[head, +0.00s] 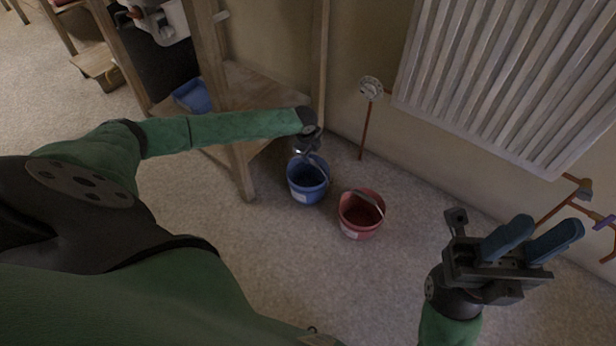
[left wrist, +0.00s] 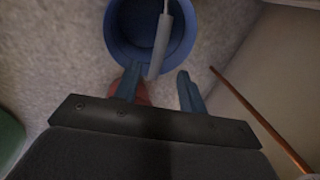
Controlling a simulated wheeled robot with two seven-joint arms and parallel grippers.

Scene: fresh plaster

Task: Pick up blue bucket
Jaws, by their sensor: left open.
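The blue bucket (head: 307,183) stands upright on the floor beside a wooden table leg. It also shows in the left wrist view (left wrist: 124,42), with its pale handle grip (left wrist: 162,40) slanting across its opening. My left gripper (head: 312,151) is at the bucket's upper rim in the head view, its fingers mostly hidden there. In the left wrist view my left gripper (left wrist: 157,72) is open, and the lower end of the handle grip appears between its fingertips. I cannot tell whether they touch. My right gripper (head: 551,226) is empty, with its blue fingers apart, at the right.
A red bucket (head: 354,220) stands close to the right of the blue one. A wooden table (head: 262,88) with a blue tray (head: 192,97) is at the left. A copper pipe (head: 365,130) and a radiator (head: 505,75) are along the wall. The front floor is clear.

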